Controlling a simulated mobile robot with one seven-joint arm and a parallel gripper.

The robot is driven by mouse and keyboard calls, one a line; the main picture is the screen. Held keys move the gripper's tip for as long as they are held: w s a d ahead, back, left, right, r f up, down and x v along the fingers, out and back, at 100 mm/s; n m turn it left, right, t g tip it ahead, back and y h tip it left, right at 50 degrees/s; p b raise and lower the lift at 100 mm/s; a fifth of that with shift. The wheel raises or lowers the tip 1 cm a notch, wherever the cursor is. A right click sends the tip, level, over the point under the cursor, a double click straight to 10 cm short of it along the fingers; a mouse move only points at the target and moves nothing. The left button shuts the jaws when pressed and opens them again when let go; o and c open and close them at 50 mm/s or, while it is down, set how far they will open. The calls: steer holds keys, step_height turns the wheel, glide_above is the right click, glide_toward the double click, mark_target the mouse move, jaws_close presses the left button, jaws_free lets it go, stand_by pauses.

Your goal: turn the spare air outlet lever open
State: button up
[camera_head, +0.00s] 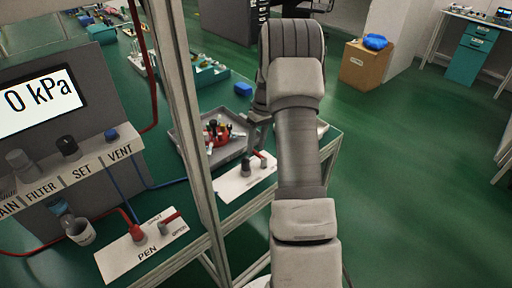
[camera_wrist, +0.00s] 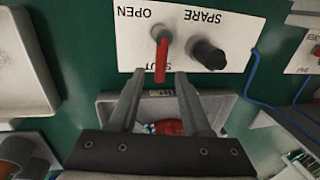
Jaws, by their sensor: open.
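The spare air outlet is a white plate (camera_wrist: 135,45) printed SPARE, OPEN and SHUT, upside down in the wrist view. Its red lever (camera_wrist: 161,62) points down in that view, its tip at the SHUT print. A dark outlet fitting (camera_wrist: 208,54) stands beside the lever. My gripper (camera_wrist: 158,75) is open and empty, with one finger to each side of the lever's tip in the picture; contact or height over it cannot be told. In the head view the spare plate (camera_head: 232,186) lies at the bench's front edge, and my arm hides part of the gripper.
A grey tray (camera_head: 183,137) with red and dark items lies behind the spare plate. A similar PEN plate (camera_head: 125,262) with a red lever (camera_head: 172,216) is nearer. A frame post (camera_head: 186,110) stands left of my arm. Blue tubing (camera_wrist: 290,118) runs beside the plate.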

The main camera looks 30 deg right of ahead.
steer(key=shift+f, duration=0.45)
steer(key=shift+c, duration=0.3)
jaws_close()
